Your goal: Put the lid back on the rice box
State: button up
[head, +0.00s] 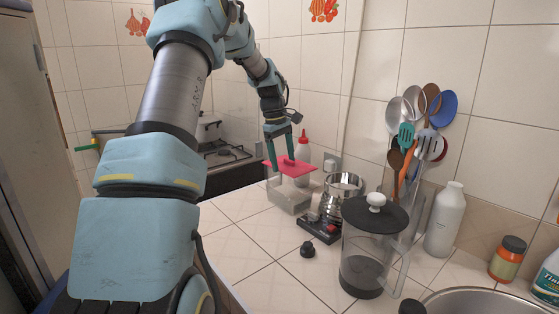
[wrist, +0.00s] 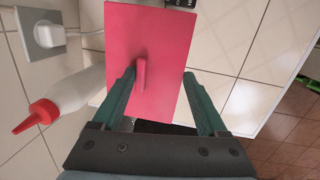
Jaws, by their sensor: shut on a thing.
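The rice box (head: 290,197) is a clear, low box on the tiled counter at the back left. The flat pinkish-red lid (head: 290,167) is above it, roughly level in the head view. The right fingertip is by the lid's right edge. The lid hides the box in the wrist view. Whether lid and rim touch is unclear.
A white bottle with a red tip (head: 303,150) stands close behind the box. A metal canister (head: 342,190), a dark device (head: 320,230) and a clear jug (head: 367,265) stand to the right. A plugged wall socket (wrist: 45,35) is nearby. The counter's front left is clear.

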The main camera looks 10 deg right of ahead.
aim_at(282, 167)
jog(key=shift+f+b, duration=1.9)
jog(key=shift+f, duration=1.3)
jog(key=shift+r, duration=0.1)
jog(key=shift+f+p, duration=0.25)
jog(key=shift+p, duration=0.2)
dwell(0.5)
jog(key=o, duration=1.2)
jog(key=shift+o, duration=0.2)
